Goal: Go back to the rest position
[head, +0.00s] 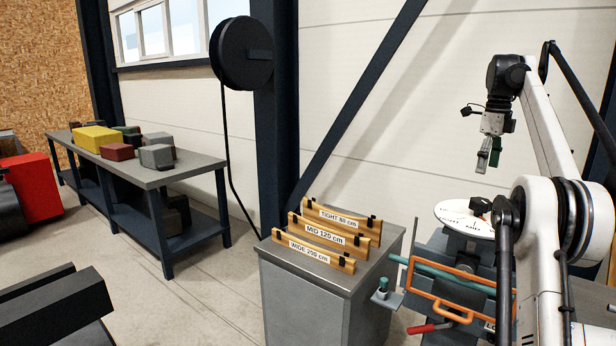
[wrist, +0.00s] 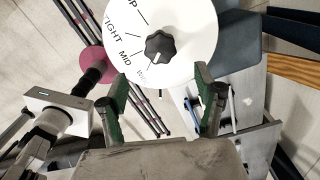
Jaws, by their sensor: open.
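My gripper (head: 488,157) hangs in the air at the upper right of the head view, on my white arm, pointing down. In the wrist view its two green-sided fingers (wrist: 162,92) stand apart with nothing between them. Beyond the fingertips in that view is a white round dial (wrist: 185,22) with a black knob (wrist: 160,47) and the words TIGHT and MID; another word is partly cut off. In the head view the dial (head: 452,213) lies below my gripper, partly hidden by my arm. My gripper is apart from the dial and the knob.
A grey cabinet (head: 318,285) holds three wooden bars labelled TIGHT 80 cm (head: 340,218), MID 120 cm (head: 325,235) and WIDE 200 cm (head: 308,252). An orange frame (head: 440,308) is beside it. A workbench (head: 185,172) with coloured blocks stands left. Open floor lies between.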

